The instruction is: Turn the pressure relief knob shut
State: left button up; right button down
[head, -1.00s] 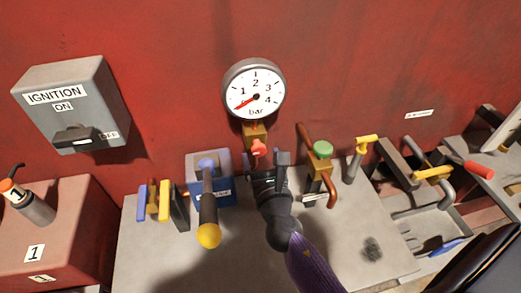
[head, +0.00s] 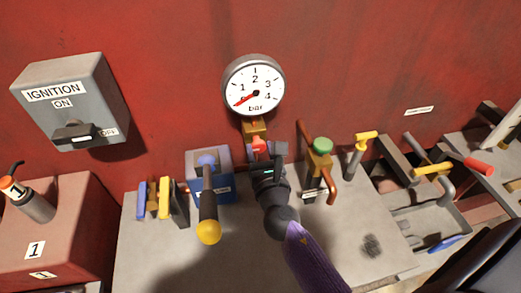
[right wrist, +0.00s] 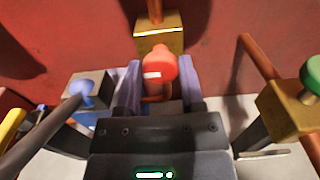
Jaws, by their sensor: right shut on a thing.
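The red pressure relief knob (head: 259,145) sits on a brass block (head: 254,130) just below the round bar gauge (head: 255,86). The gauge needle points to the lower left, below the 1. In the right wrist view the red knob (right wrist: 159,68) has a small white mark and lies between the two fingers. My right gripper (head: 263,153) comes up from below and is shut on the knob. Its fingers hide the knob's lower part in the head view. My left gripper is not in view.
Left of my right gripper is a blue box (head: 211,170) with a yellow-tipped lever (head: 208,220). Right of it is a brass valve with a green knob (head: 322,145) and copper pipes. A grey ignition box (head: 80,95) is on the red wall at left.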

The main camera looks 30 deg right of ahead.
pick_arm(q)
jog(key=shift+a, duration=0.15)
pick_arm(e)
jog(key=shift+m, duration=0.6)
jog(key=shift+m+b, duration=0.4)
jog(key=shift+m, duration=0.8)
jog(key=m+b, duration=0.1)
jog(key=m, duration=0.4)
jog(key=shift+d+f+m, duration=0.1)
jog(key=shift+m, duration=0.2)
jog(key=m, duration=0.6)
jog(key=shift+m, duration=1)
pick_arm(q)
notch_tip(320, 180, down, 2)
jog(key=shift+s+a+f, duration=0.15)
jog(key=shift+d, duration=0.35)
pick_arm(e)
jog(key=shift+f+m, duration=0.1)
jog(key=shift+m, duration=0.4)
